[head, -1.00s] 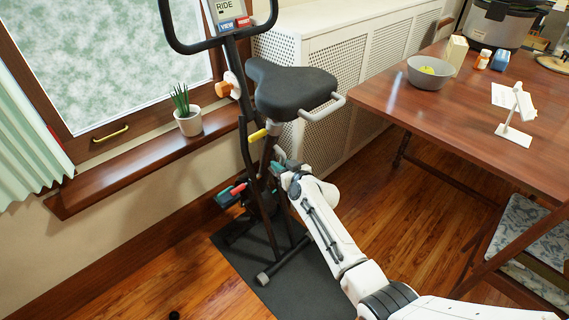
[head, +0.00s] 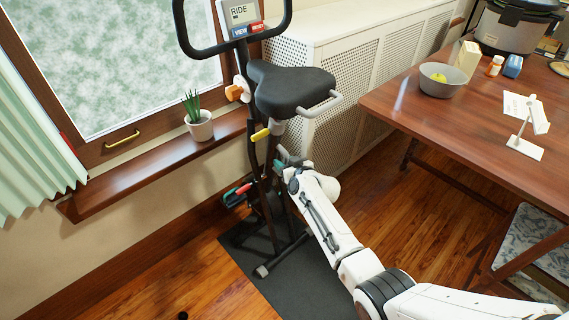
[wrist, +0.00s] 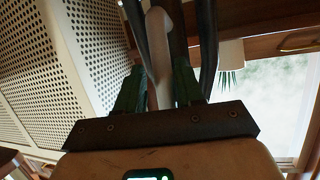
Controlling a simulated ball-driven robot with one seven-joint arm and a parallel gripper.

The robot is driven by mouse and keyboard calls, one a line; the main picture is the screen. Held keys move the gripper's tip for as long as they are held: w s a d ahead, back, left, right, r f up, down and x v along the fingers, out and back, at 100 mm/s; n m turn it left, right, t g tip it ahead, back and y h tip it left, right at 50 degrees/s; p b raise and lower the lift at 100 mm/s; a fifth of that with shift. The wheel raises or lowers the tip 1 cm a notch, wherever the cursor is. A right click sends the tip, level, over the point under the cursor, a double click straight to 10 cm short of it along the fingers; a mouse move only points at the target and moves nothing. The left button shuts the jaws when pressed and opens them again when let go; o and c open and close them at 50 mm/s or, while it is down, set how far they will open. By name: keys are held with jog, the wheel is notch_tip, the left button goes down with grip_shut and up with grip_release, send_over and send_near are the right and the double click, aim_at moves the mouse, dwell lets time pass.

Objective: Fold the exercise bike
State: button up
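The exercise bike stands upright on a dark mat (head: 285,285), with a black frame, black seat (head: 290,90), looped handlebar (head: 187,45) and a console (head: 241,18) reading RIDE. A yellow lever (head: 260,134) sits on the frame below the seat. My gripper (head: 286,165) is at the frame beneath the seat, partly hidden by my wrist. In the wrist view its two green fingers (wrist: 158,88) stand apart with a pale grey bar (wrist: 158,45) between them. I cannot tell whether they press on it. Dark frame tubes (wrist: 207,40) pass close beside the fingers.
A window sill (head: 165,165) with a potted plant (head: 199,122) is left of the bike. A white perforated radiator cover (head: 345,65) stands behind it. A wooden table (head: 450,120) and a cushioned chair (head: 530,250) are at right. Bare floor (head: 190,270) lies left of the mat.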

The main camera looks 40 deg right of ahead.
jog(key=shift+w+a+r, duration=0.4)
jog(key=shift+a+r, duration=0.05)
jog(key=shift+a, duration=0.1)
jog(key=shift+f, duration=0.1)
jog(key=shift+s+f, duration=0.1)
jog(key=shift+s, duration=0.05)
jog(key=shift+s, duration=0.4)
jog(key=p+v, duration=0.2)
jog(key=v, duration=0.8)
